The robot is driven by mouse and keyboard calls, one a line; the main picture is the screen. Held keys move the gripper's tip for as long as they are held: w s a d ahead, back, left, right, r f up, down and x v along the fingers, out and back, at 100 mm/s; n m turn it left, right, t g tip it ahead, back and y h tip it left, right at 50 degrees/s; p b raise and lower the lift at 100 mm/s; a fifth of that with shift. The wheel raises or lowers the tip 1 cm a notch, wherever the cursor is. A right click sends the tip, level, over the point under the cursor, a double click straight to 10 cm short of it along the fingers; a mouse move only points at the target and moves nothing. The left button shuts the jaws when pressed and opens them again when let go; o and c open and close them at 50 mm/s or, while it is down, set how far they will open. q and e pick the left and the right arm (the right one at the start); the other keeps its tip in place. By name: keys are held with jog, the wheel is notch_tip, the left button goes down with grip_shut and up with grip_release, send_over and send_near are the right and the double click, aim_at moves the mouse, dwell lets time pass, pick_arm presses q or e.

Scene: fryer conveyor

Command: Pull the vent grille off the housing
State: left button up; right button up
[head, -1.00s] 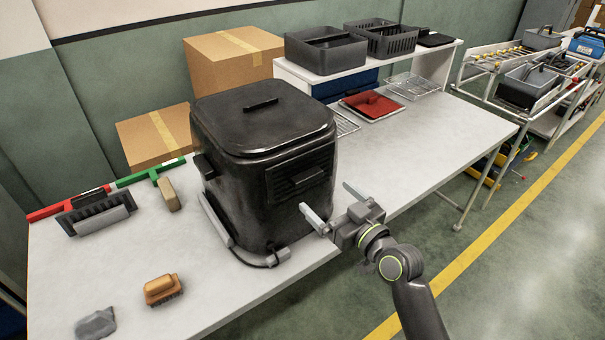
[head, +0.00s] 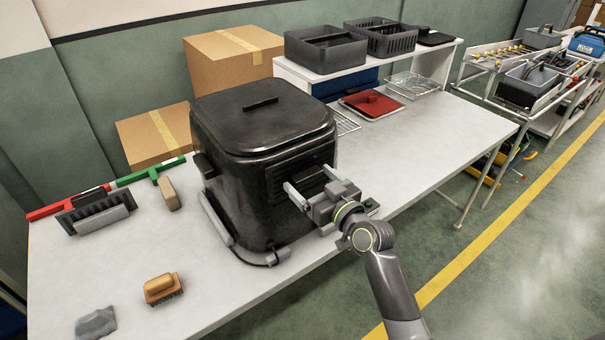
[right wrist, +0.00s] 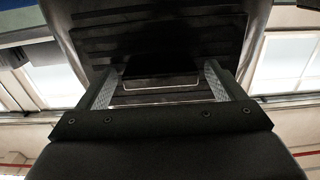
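The black vent grille (head: 284,172) is on the front face of the black fryer housing (head: 235,190), below its lid. My right gripper (head: 308,180) is in front of the grille and partly covers it. Its two fingers are apart and point at the grille. In the right wrist view, the slatted grille (right wrist: 160,30) fills the top middle. A thin pale bar, apparently a handle (right wrist: 160,88), lies between the open fingers (right wrist: 162,88). I cannot tell whether the fingertips touch the grille. My left gripper is not in view.
The housing stands on a grey table (head: 120,265). A red tray (head: 371,105) and wire racks lie behind. The table's right part is mostly clear.

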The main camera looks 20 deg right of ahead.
jog(key=c, duration=1)
jog(key=shift+s+d, duration=0.1)
jog(key=shift+s, duration=0.15)
jog(key=shift+s+d, duration=0.1)
jog(key=shift+s, duration=0.2)
jog(key=shift+s+d, duration=0.2)
jog(key=shift+s, duration=0.4)
jog(key=shift+v, duration=1.8)
jog(key=shift+v, duration=1.55)
